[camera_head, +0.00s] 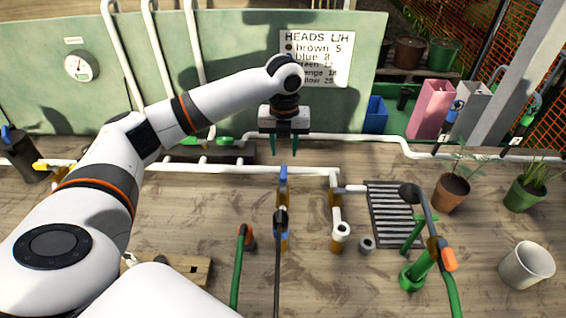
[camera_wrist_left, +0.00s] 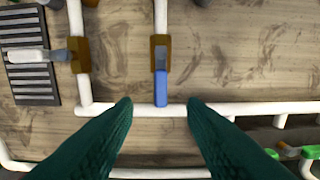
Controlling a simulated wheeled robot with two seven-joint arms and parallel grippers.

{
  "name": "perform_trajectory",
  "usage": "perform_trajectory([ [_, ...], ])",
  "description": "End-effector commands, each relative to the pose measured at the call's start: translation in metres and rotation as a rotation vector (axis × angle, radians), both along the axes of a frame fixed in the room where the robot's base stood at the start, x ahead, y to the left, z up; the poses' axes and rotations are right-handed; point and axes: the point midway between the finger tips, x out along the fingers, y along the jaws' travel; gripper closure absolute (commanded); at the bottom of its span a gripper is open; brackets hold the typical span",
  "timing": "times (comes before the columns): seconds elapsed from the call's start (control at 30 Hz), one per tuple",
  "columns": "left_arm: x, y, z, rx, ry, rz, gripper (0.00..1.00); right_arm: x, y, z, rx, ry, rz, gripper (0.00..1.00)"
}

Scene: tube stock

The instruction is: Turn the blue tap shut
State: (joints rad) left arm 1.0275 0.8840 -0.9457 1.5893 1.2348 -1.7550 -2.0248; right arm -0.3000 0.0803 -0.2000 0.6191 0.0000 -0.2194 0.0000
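The blue tap (camera_head: 283,174) is on the bench in the middle of the head view, just below my left gripper in the picture. In the left wrist view the tap's blue lever (camera_wrist_left: 161,88) runs in line with its white pipe, from a brass body (camera_wrist_left: 160,42) towards the crossing pipe. My left gripper (camera_head: 284,150) is open and empty, pointing down. In the left wrist view its two dark green fingers (camera_wrist_left: 159,102) lie on either side of the lever's end, apart from it. My right gripper is not in view.
A long white pipe (camera_head: 230,168) crosses the bench by the tap. Another brass valve (camera_head: 336,184) and a slotted grate (camera_head: 390,215) are to the right. A green hose (camera_head: 238,270) stands at front left.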

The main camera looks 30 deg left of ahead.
Motion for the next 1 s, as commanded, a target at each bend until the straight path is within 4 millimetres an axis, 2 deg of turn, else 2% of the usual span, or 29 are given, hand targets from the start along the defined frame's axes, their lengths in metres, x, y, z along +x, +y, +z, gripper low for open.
perform_trajectory([
  [0.2, -0.001, 0.0, -0.043, 0.001, 0.004, 0.001, 0.62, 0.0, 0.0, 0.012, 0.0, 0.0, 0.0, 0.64],
  [0.4, 0.0, 0.0, -0.068, 0.001, 0.002, 0.001, 0.62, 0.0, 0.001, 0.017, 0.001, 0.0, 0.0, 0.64],
  [0.53, 0.0, 0.0, -0.075, 0.001, -0.001, 0.0, 0.62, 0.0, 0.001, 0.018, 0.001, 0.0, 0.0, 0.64],
  [0.8, 0.0, 0.0, -0.077, 0.001, -0.001, 0.0, 0.62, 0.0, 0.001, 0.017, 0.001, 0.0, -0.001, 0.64],
  [1.0, 0.0, 0.0, -0.076, 0.001, -0.001, 0.0, 0.95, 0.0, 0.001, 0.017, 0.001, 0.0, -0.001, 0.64],
])
